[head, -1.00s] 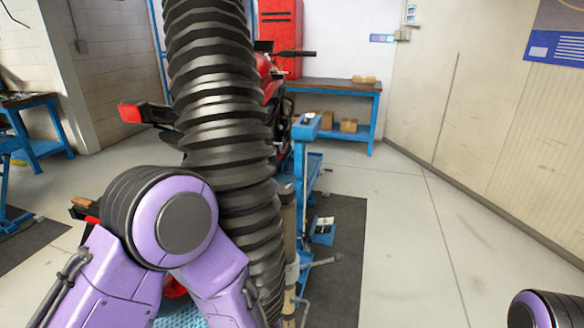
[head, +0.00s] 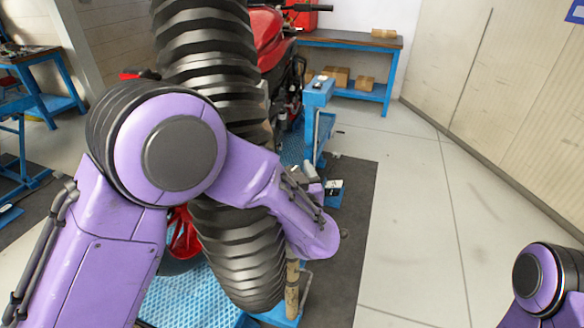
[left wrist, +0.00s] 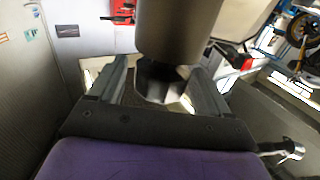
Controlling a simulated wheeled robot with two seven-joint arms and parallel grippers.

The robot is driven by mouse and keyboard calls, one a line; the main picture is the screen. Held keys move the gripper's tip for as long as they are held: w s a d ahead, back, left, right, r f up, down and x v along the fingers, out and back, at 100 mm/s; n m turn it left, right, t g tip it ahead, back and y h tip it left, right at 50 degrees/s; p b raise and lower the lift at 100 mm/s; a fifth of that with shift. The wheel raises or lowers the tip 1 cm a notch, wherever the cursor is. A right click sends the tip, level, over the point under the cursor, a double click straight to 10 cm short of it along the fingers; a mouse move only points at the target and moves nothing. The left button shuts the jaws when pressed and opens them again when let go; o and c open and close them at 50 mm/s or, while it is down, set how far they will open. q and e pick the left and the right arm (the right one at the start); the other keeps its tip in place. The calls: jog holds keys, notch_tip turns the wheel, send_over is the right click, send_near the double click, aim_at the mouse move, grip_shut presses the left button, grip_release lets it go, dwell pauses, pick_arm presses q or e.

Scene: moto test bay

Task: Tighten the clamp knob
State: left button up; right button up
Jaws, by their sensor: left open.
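In the left wrist view my left gripper (left wrist: 166,88) is open, with one grey finger on each side of a dark, faceted knob (left wrist: 163,82). This looks like the clamp knob, under the end of a wide grey-brown cylinder (left wrist: 180,28). I cannot tell whether the fingers touch it. In the head view my purple left arm reaches in front of the black ribbed hose, and I cannot pick out the knob there. My right gripper is out of view; only a joint of my right arm shows at the lower right.
The black ribbed hose (head: 222,100) hides much of the red motorcycle (head: 262,35) and blue lift (head: 190,298). A blue post (head: 318,95) stands right of it. A silver handle (left wrist: 282,150) lies right of my gripper. The floor (head: 410,220) at right is clear.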

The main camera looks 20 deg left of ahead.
pick_arm(q)
jog(key=shift+s, duration=0.1)
jog(key=c, duration=1)
jog(key=shift+o, duration=0.3)
